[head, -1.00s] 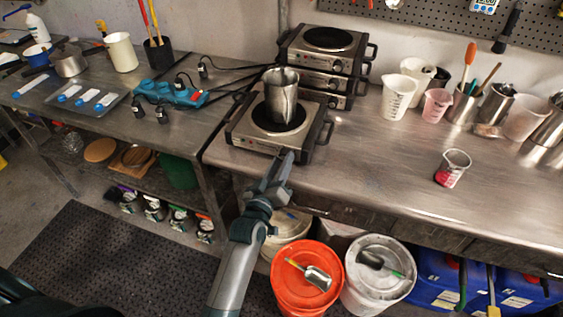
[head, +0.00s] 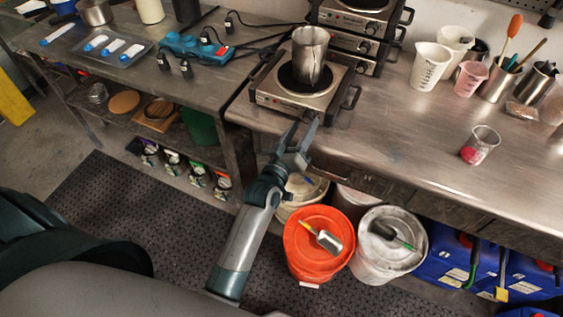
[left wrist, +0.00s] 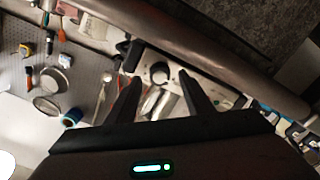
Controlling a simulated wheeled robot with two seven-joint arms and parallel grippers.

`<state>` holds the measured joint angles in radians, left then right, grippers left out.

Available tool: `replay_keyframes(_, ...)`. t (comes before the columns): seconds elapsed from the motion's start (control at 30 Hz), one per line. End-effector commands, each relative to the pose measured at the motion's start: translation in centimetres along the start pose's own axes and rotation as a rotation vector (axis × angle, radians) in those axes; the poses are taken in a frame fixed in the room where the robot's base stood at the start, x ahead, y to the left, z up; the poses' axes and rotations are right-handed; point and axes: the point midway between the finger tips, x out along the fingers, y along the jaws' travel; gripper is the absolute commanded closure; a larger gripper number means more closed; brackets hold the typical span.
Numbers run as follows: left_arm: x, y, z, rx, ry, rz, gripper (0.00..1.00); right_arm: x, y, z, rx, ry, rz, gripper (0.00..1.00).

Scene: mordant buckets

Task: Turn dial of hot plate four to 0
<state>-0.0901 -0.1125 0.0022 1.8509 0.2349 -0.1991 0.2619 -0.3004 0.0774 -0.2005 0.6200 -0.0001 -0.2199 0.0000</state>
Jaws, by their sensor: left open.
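A hot plate (head: 268,98) with a black burner stands at the table's front left edge, with a steel beaker (head: 311,52) on it. Other hot plates (head: 354,22) are stacked behind it. I cannot read any number on them. My left gripper (head: 304,124) is open and empty just in front of the single hot plate's front face. In the left wrist view, a round dial (left wrist: 159,73) on a pale panel shows between the two spread fingers, apart from them. The dial's setting is too small to read. My right gripper is not in view.
White beakers (head: 430,66) and a small red-filled cup (head: 480,146) stand on the table. The front right tabletop is clear.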

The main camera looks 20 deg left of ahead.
Motion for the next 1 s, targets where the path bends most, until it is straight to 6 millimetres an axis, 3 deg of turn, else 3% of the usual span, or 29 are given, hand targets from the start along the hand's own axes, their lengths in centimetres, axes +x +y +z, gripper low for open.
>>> replay_keyframes(0.7,-12.7,-0.1,0.2,-0.001,-0.002,-0.001,0.53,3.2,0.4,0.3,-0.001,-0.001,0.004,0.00)
replay_keyframes(1.0,-15.3,-0.1,0.1,-0.001,-0.001,0.000,0.53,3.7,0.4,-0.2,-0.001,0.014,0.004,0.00)
